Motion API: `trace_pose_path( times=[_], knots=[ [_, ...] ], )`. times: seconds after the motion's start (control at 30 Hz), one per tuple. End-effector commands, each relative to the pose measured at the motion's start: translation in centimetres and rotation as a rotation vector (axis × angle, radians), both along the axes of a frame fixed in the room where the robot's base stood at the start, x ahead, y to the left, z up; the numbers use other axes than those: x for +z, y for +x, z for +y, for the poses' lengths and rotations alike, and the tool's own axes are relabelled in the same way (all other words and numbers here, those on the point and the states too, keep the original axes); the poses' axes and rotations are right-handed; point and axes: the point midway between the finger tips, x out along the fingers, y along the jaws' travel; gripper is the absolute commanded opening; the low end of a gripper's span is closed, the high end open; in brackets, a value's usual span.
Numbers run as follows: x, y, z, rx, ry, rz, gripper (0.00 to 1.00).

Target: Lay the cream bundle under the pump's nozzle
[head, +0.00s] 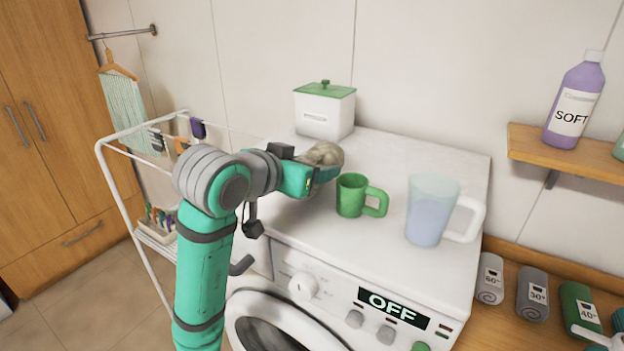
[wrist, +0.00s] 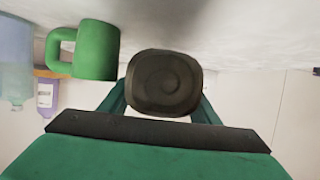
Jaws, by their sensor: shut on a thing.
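My gripper (head: 316,174) is over the left part of the washing machine's white top, behind and left of the green mug. It is shut on a beige-grey bundle (head: 323,154). In the wrist view the bundle (wrist: 163,83) shows as a dark, rounded-square end with a faint spiral, between my two fingers (wrist: 160,106). Whether the bundle touches the machine's top cannot be told. I see no pump or nozzle that I can make out in either view.
A green mug (head: 350,196) and a jug of bluish liquid (head: 430,212) stand right of my gripper. A white box with green lid (head: 325,112) stands behind. Right are a purple SOFT bottle (head: 574,100) on a shelf and rolled towels (head: 532,293). A drying rack (head: 128,200) stands left.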

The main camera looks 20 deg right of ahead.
Motion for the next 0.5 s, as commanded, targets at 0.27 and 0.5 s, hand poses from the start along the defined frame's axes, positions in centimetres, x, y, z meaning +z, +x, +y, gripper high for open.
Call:
trace_pose_path(
  times=[0.27,0.5],
  knots=[
    [-3.0,0.0,0.2,0.004,-0.001,0.0,0.29],
    [-3.0,0.1,0.3,0.004,-0.001,0.0,0.29]
  ],
)
